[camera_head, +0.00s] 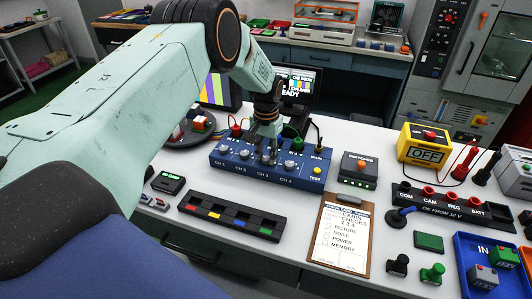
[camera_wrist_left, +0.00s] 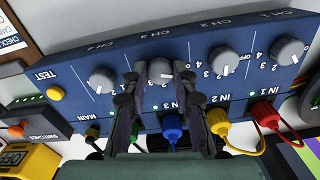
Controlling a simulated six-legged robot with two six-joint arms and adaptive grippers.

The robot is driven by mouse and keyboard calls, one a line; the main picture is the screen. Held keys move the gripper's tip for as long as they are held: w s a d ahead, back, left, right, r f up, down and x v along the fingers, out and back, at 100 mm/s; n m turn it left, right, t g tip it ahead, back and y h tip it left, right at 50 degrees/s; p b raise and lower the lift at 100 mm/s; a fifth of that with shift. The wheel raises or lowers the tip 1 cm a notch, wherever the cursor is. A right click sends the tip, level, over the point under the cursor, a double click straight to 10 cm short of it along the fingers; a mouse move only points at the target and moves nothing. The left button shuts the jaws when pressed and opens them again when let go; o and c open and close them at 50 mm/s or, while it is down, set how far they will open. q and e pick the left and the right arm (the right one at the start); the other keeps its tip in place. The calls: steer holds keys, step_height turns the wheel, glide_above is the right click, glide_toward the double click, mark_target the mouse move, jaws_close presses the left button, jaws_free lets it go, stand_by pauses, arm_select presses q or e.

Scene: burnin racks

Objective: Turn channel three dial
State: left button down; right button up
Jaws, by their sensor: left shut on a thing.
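A blue channel box (camera_head: 230,163) stands on the white bench, with a row of grey dials labelled CH 1 to CH 4. My left gripper (camera_head: 267,150) reaches down over it from above. In the left wrist view, the two dark fingers of the left gripper (camera_wrist_left: 156,82) sit on either side of the channel three dial (camera_wrist_left: 160,67), shut on it. The channel four dial (camera_wrist_left: 102,80) and the channel two dial (camera_wrist_left: 223,60) stand free beside the fingers. The channel three pointer and scale are partly hidden. My right gripper is not in view.
Blue (camera_wrist_left: 172,127), yellow (camera_wrist_left: 218,123) and red (camera_wrist_left: 265,115) plugs sit close by along the box edge. A yellow test button (camera_wrist_left: 56,93) is at its end. A black tray (camera_head: 225,220), clipboard (camera_head: 340,235) and switch box (camera_head: 359,168) surround the box.

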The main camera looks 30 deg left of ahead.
mark_target(266, 158)
arm_select(q)
steer(key=shift+s+d+f+n, duration=0.1)
steer(key=shift+s+f+n, duration=0.1)
steer(key=shift+n, duration=0.9)
steer(key=c, duration=1.4)
jaws_free()
steer(key=shift+c, duration=0.2)
steer(key=o, duration=0.4)
steer(key=shift+w, duration=0.25)
steer(key=shift+r, duration=0.2)
steer(key=shift+r, duration=5.9)
